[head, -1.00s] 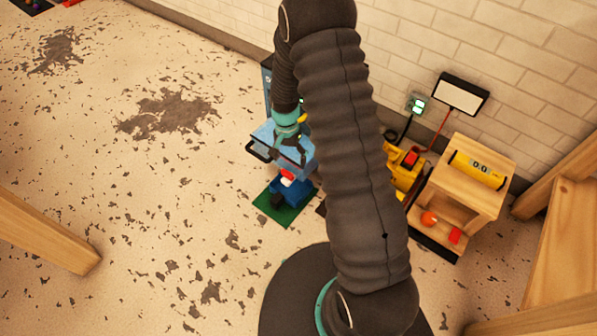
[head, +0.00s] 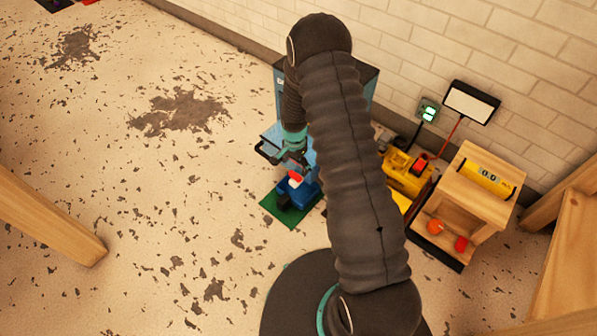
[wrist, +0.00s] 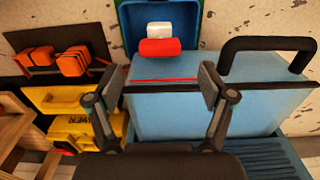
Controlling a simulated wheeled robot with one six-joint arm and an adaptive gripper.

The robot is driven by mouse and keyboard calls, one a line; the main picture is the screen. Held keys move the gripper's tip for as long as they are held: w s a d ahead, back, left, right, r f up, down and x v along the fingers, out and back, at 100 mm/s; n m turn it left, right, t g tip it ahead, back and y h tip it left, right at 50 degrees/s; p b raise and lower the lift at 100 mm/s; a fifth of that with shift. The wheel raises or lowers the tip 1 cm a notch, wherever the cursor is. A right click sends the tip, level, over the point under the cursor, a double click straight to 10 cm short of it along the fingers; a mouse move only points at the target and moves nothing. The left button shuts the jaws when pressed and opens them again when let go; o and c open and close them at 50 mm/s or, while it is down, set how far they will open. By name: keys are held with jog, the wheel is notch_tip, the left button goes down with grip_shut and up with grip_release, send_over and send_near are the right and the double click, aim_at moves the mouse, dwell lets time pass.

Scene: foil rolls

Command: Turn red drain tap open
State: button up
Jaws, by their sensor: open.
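A red tap (wrist: 160,48) shows at the top middle of the wrist view, with a white piece (wrist: 158,28) just beyond it. Both sit on the dark blue tray-like part. In the head view the red and white tap (head: 295,179) is on a blue unit over a green mat. My gripper (wrist: 153,88) is open, its two fingers spread over the light blue box (wrist: 250,105), with nothing between them. The tap lies ahead of the fingertips, apart from them. In the head view my gripper (head: 297,156) is just above the tap, partly hidden by my arm.
The light blue box has a raised black handle (wrist: 268,43) on the right. A yellow machine (head: 405,175) and a wooden stand (head: 480,165) with a yellow roll are at the right, by the brick wall. Open speckled floor (head: 150,220) lies at the left.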

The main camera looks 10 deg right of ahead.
aim_at(295, 174)
jog(key=shift+f, duration=2.4)
